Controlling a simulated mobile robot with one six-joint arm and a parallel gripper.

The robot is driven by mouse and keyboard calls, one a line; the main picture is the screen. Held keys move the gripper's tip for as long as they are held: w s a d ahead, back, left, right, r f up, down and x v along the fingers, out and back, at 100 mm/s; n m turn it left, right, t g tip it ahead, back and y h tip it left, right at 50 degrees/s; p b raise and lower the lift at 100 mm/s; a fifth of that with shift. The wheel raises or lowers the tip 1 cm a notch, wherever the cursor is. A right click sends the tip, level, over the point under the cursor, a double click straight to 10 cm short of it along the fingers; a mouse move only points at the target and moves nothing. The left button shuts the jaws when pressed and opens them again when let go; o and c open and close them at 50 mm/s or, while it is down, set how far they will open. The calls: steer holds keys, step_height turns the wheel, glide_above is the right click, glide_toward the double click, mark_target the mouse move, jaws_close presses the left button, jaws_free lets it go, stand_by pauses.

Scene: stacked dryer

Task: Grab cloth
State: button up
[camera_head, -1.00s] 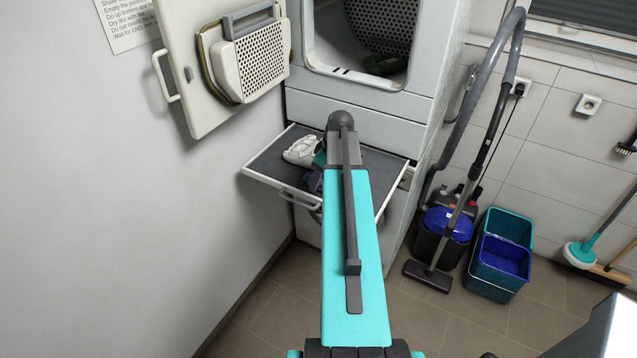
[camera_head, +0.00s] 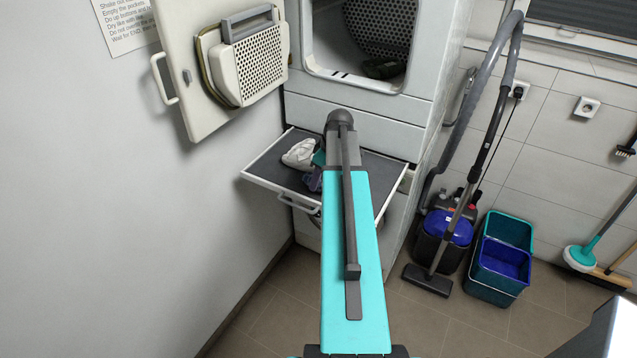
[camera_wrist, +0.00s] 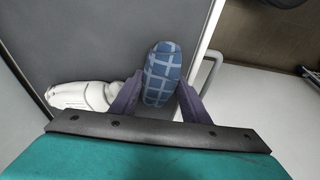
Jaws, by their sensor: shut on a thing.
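A blue checked cloth (camera_wrist: 162,75) is between the two fingers of my gripper (camera_wrist: 160,92) in the wrist view. The gripper is shut on it, just over the grey pull-out shelf (camera_wrist: 110,35). I cannot tell whether the cloth still touches the shelf. A white cloth (camera_wrist: 85,95) lies on the shelf to the left of the gripper. The white cloth also shows in the head view (camera_head: 300,153), beside my arm. In the head view my arm hides most of the gripper and the blue cloth.
The dryer (camera_head: 352,117) stands above the shelf with its door (camera_head: 185,60) swung open to the left. A dark item (camera_head: 385,68) lies in the open drum. A vacuum cleaner (camera_head: 446,230) and buckets (camera_head: 500,265) stand on the floor to the right. A wall is close on the left.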

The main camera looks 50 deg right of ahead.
steer(key=shift+r+b, duration=0.5)
steer(key=shift+r, duration=0.45)
steer(key=s+a+r+b, duration=0.1)
steer(key=s+a+b, duration=0.1)
steer(key=s, duration=0.5)
steer(key=s+a+b, duration=0.2)
steer(key=s, duration=0.6)
steer(key=shift+s+a+r+b, duration=0.15)
steer(key=shift+s+r+b, duration=0.1)
steer(key=shift+r+b, duration=0.1)
